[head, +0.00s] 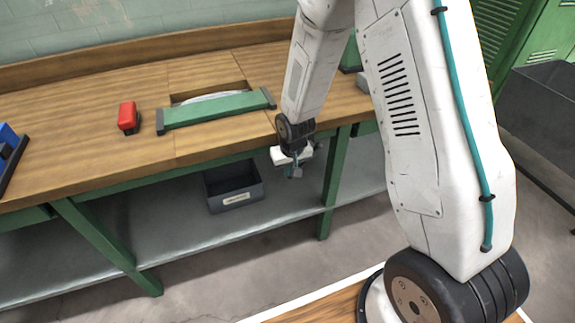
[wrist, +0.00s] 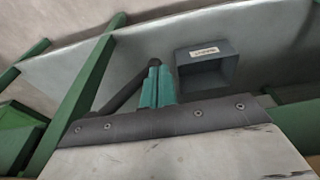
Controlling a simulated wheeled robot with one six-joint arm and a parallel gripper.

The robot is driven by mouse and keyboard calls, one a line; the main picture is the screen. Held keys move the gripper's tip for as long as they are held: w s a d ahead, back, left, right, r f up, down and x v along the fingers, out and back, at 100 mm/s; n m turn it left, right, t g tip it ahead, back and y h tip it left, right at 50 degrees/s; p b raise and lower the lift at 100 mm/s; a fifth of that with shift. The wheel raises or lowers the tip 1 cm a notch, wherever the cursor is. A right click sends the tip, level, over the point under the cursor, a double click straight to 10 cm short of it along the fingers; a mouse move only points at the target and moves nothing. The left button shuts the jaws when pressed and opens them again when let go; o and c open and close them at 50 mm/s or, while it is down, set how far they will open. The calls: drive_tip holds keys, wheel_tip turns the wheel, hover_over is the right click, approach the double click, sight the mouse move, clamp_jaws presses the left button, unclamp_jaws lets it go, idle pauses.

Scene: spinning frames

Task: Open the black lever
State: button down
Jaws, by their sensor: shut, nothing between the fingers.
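My gripper (head: 294,172) hangs at the front edge of the wooden bench in the head view, above the grey lower shelf. In the wrist view its teal fingers (wrist: 157,85) are together and hold nothing. A dark rod (wrist: 126,90) with a rounded end slants up beside the fingers there; I cannot tell whether it is the black lever or whether the fingers touch it. In the head view a black bar (head: 13,165) lies beside a blue object at the left edge; I cannot tell whether this is a lever.
A red block (head: 128,117) and a green bar (head: 217,110) with dark ends, by a recess, are on the bench (head: 95,165). A dark bin (head: 234,187) stands on the lower shelf (head: 170,240), also in the wrist view (wrist: 207,68). Green legs (head: 105,245) support the bench.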

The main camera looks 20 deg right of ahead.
drive_tip(key=shift+d+f, duration=0.3)
drive_tip(key=shift+f, duration=0.25)
idle(0.4)
drive_tip(key=shift+a+r, duration=0.15)
drive_tip(key=shift+a, duration=0.05)
drive_tip(key=s+a+r, duration=0.2)
drive_tip(key=a+r, duration=0.5)
drive_tip(key=a, duration=0.4)
drive_tip(key=shift+s+r, duration=0.15)
drive_tip(key=shift+s, duration=0.2)
drive_tip(key=shift+d, duration=0.1)
